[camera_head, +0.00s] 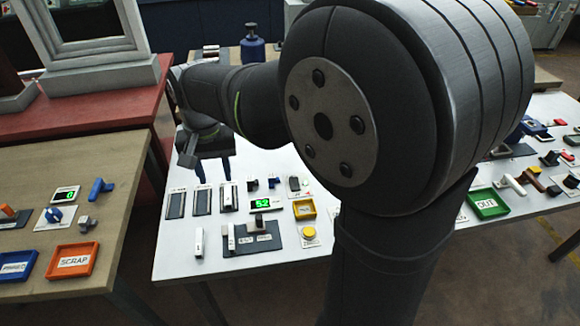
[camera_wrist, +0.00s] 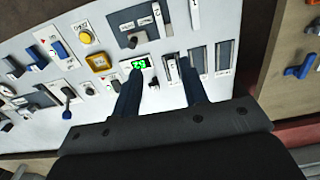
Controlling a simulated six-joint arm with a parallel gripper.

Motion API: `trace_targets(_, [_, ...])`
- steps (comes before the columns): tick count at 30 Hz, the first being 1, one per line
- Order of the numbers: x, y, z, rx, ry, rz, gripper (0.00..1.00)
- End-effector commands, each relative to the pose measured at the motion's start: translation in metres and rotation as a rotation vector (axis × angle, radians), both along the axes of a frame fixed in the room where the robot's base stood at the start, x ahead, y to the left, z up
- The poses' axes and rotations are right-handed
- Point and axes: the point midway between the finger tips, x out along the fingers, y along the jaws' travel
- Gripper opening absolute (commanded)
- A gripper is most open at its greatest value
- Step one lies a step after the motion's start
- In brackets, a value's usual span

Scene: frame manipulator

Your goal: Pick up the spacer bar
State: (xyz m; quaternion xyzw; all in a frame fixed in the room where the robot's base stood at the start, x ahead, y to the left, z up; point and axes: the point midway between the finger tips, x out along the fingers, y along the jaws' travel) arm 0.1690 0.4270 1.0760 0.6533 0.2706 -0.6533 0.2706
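My gripper (camera_head: 215,176) hangs above the white table, pointing down, with its two blue fingers apart and nothing between them. In the wrist view my gripper (camera_wrist: 157,68) spans the area by the green display and the nearest slot holder. No readable label marks the spacer bar. Candidates are a loose white bar (camera_head: 198,242) at the table's front left, also in the wrist view (camera_wrist: 195,15), a white upright bar (camera_head: 231,237) on a dark fixture plate, and a pale bar (camera_head: 228,197) in the rightmost of three slot holders.
A green display (camera_head: 263,203), a yellow tray (camera_head: 305,209) and a yellow button (camera_head: 309,232) lie right of the holders. A dark fixture plate (camera_head: 262,242) sits in front. A green tray (camera_head: 487,203) is far right. A wooden table (camera_head: 120,160) stands left. My arm hides the table's middle.

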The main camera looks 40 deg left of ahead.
Motion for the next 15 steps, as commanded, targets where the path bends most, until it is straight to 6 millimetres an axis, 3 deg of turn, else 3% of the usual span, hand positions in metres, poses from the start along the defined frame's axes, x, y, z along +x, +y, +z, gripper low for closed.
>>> trace_targets(7, [0.000,0.000,-0.002,-0.001,0.001,0.000,0.40])
trace_targets(15, [0.002,0.011,-0.060,-0.003,0.001,0.000,0.40])
